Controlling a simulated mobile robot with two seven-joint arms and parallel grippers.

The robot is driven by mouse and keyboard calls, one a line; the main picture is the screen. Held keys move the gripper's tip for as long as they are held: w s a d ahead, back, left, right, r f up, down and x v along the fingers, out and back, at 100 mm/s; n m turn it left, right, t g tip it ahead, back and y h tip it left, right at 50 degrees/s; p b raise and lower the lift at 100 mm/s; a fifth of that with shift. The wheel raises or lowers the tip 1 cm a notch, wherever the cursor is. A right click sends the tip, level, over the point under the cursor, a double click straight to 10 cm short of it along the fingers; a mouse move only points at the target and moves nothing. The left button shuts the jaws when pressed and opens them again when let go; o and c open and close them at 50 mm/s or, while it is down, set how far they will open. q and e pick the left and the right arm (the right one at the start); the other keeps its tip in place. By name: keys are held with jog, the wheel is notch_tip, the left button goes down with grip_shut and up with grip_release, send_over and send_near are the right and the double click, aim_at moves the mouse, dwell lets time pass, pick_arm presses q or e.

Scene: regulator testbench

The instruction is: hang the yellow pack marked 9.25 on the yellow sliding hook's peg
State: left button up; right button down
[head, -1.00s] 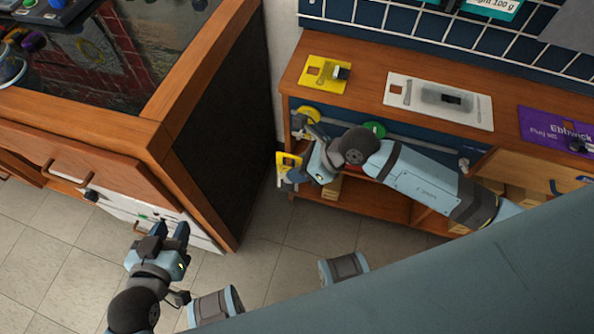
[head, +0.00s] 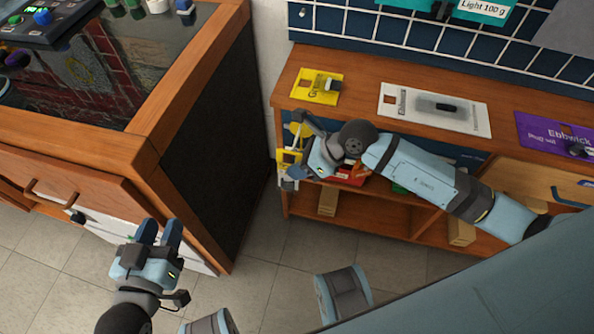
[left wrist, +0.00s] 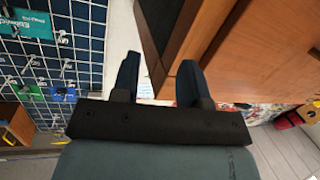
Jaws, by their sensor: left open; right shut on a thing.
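The yellow pack (head: 287,157) is in my right gripper (head: 291,172) in the head view, at the left end of the counter's front. Its 9.25 mark cannot be read. A small yellow part (head: 297,128), apparently the yellow sliding hook, shows just above the pack, partly hidden by my right wrist. I cannot tell whether pack and hook touch, and the peg is not clearly visible. My left gripper (head: 160,234) is open and empty at the lower left, near the cabinet's drawers. Its fingers also show apart in the left wrist view (left wrist: 160,80).
A yellow card (head: 318,86), a white card (head: 435,108) and a purple card (head: 553,132) lie on the wooden counter (head: 365,84). A red box (head: 345,175) is under the counter, beside my right wrist. The dark-sided cabinet (head: 210,140) stands close to the left, with floor between.

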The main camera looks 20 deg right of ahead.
pick_arm(q)
jog(key=r, duration=0.1)
jog(key=d+r+t+h+b, duration=0.1)
jog(key=r, duration=0.1)
jog(key=shift+w, duration=0.1)
pick_arm(e)
jog(key=w+d, duration=0.2)
jog(key=w, duration=0.1)
jog(key=shift+f, duration=0.4)
pick_arm(q)
jog(key=shift+f, duration=0.25)
jog(key=shift+w, duration=0.1)
pick_arm(e)
jog(key=c, duration=0.8)
grip_release()
pick_arm(q)
jog(key=shift+r, duration=0.2)
